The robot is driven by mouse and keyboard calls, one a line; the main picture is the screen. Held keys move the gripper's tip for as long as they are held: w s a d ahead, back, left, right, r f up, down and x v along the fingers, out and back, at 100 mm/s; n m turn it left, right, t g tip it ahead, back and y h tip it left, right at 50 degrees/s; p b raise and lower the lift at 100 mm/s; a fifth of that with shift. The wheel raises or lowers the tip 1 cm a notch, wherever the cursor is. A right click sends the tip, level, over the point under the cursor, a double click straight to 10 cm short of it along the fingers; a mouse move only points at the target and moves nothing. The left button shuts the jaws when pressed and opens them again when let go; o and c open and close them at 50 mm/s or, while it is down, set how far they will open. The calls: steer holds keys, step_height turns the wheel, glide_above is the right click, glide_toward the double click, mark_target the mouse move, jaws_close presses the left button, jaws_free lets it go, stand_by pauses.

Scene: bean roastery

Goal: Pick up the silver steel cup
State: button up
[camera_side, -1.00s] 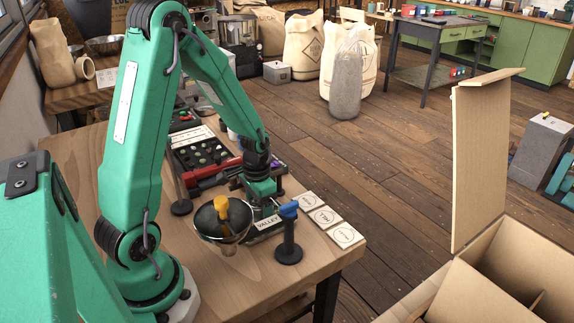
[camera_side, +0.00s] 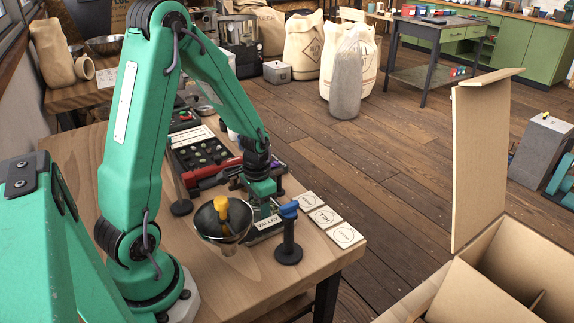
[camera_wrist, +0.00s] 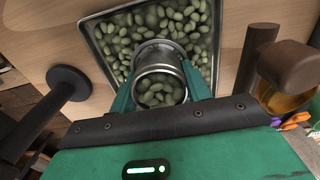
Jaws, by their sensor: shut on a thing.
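The silver steel cup (camera_wrist: 160,70) is in the wrist view, its round mouth facing the camera and green beans inside. The two green fingers of my gripper (camera_wrist: 160,90) are shut on it from both sides. Behind the cup is a metal-rimmed tray (camera_wrist: 92,42) of green beans. I cannot tell whether the cup touches the beans. In the side view my gripper (camera_side: 264,207) is low over the tray labelled VALLEY (camera_side: 268,226). The cup is mostly hidden there.
A glass bowl (camera_side: 209,230) with a yellow-handled tool stands close on the left. A blue-topped black stand (camera_side: 289,245) is in front. White cards (camera_side: 325,217) lie to the right. A red-handled tool (camera_side: 211,171) and a dark sample tray (camera_side: 188,148) lie behind.

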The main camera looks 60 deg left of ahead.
steer(key=shift+r, duration=0.1)
step_height(320, 180, up, 10)
stand_by(0.7)
steer(key=shift+w+d, duration=0.1)
stand_by(0.4)
